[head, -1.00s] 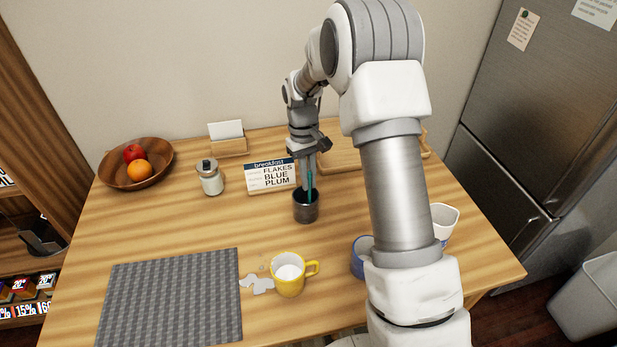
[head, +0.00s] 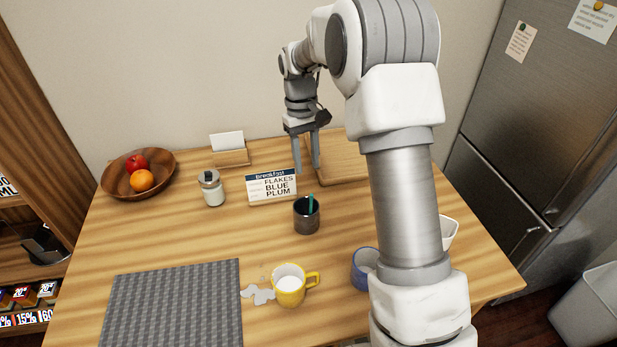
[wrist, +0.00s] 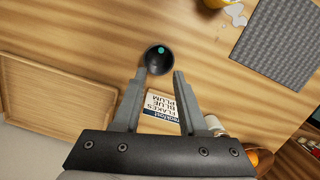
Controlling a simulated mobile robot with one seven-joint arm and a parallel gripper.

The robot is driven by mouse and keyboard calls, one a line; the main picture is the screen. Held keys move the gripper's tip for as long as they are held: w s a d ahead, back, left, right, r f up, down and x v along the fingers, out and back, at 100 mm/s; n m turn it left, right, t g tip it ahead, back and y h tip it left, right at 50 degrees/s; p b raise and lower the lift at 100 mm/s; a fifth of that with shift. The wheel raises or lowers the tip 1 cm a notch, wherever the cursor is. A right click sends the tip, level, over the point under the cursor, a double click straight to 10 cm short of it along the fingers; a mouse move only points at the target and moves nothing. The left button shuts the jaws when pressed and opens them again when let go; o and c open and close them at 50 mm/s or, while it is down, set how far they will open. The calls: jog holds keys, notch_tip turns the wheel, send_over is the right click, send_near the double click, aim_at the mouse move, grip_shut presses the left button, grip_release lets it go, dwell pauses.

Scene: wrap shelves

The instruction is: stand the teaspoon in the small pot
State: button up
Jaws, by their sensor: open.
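The small dark pot (head: 306,218) stands upright on the table, in front of the breakfast sign. The teal teaspoon (head: 310,203) stands in it, its handle end showing above the rim; its lower part is hidden inside the pot. In the wrist view the pot (wrist: 158,60) shows from above with the teal spoon end (wrist: 161,49) inside. My gripper (head: 307,169) is open and empty, above and behind the pot, apart from pot and spoon. In the wrist view its two fingers (wrist: 159,74) are spread.
A breakfast sign (head: 272,187) stands behind the pot. A yellow mug (head: 289,289), a pale spill (head: 259,294), a blue mug (head: 362,270) and a grey mat (head: 172,303) are nearer. A glass jar (head: 212,190), fruit bowl (head: 119,184) and wooden tray (head: 340,176) lie farther back.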

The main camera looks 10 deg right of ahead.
jog(key=s+r+m+t, duration=0.1)
jog(key=s+r+t, duration=0.1)
jog(key=s+r, duration=0.5)
jog(key=s+r+t, duration=0.1)
jog(key=s+r, duration=0.4)
jog(key=r, duration=0.4)
jog(key=s+m+t, duration=0.2)
jog(key=s+t, duration=0.2)
jog(key=s, duration=1.3)
jog(key=shift+d+f, duration=0.2)
jog(key=shift+d, duration=0.05)
jog(key=shift+r+p, duration=0.45)
jog(key=shift+p, duration=0.15)
